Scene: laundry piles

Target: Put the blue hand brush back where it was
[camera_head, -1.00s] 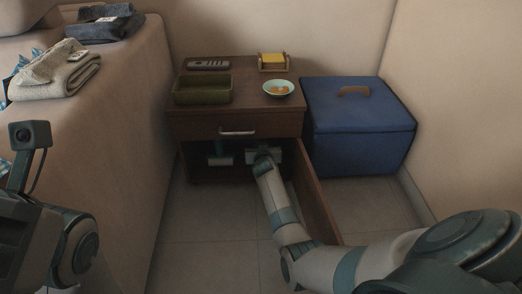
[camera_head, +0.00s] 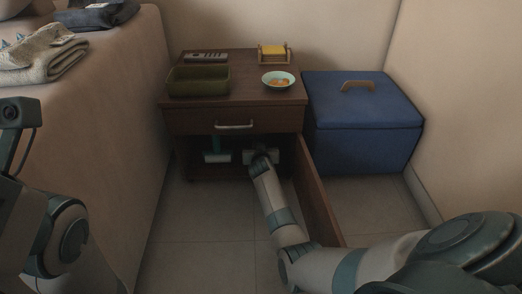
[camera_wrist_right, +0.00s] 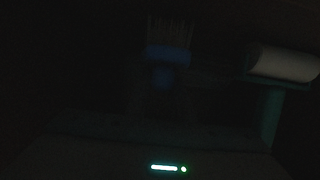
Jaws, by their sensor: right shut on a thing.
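The blue hand brush (camera_wrist_right: 168,54) shows dimly in the right wrist view, its pale bristles pointing up in the picture. My right gripper (camera_head: 262,156) reaches into the dark lower compartment of the brown cabinet (camera_head: 205,121) and is shut on the brush. The fingers are mostly lost in shadow, and I cannot tell whether the brush touches the compartment floor. In the head view the brush is hidden by my gripper and the dark. My left arm is at the left edge, with its fingers out of view.
A white roller with a teal handle (camera_head: 217,156) is in the compartment, left of my right gripper. The cabinet door (camera_head: 318,190) stands open along my right forearm. A green tray (camera_head: 198,82) and a bowl (camera_head: 278,79) are on top. A blue box (camera_head: 365,148) stands at right.

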